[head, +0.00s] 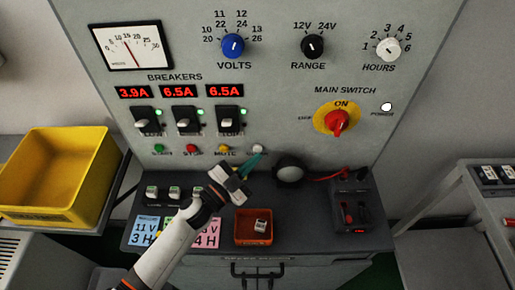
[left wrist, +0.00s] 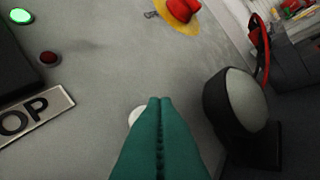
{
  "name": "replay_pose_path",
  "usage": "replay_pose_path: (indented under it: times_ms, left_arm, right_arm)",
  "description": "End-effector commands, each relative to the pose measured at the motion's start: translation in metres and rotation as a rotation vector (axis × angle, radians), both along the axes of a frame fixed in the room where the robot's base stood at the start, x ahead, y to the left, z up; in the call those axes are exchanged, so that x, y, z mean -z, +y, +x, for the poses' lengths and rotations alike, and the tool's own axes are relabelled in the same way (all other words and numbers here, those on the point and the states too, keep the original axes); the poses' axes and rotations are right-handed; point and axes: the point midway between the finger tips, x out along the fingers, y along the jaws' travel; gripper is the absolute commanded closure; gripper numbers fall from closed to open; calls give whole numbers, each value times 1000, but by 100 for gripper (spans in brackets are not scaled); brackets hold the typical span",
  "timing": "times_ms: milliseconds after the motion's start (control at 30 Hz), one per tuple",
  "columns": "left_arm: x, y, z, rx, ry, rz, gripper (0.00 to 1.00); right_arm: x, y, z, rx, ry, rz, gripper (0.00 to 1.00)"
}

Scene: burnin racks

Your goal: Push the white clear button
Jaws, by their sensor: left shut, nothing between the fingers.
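The white clear button (head: 258,148) is at the right end of the button row on the grey panel, its label partly covered by my fingers. My left gripper (head: 254,159) is shut and empty, its green fingertips just below and in front of that button. In the left wrist view a white round button (left wrist: 135,116) shows beside the shut fingertips (left wrist: 160,101), partly hidden by the left finger. I cannot tell whether the tips touch the panel or the button. My right gripper is not in view.
A round dark lamp-like part (head: 290,169) stands close to the right of the fingers. The red stop button (head: 191,148) and yellow mute button (head: 223,148) are to the left. Below are an orange tray (head: 253,239) and a black device (head: 350,205). A yellow bin (head: 60,165) stands left.

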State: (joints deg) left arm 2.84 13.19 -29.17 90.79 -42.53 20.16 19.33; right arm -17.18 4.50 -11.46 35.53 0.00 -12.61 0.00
Motion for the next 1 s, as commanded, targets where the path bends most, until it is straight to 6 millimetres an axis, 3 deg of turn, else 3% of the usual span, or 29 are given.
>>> replay_pose_path:
  times_ms: [1000]
  left_arm:
    - [0,0,12,0,0,0,100]
  right_arm:
    - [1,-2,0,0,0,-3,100]
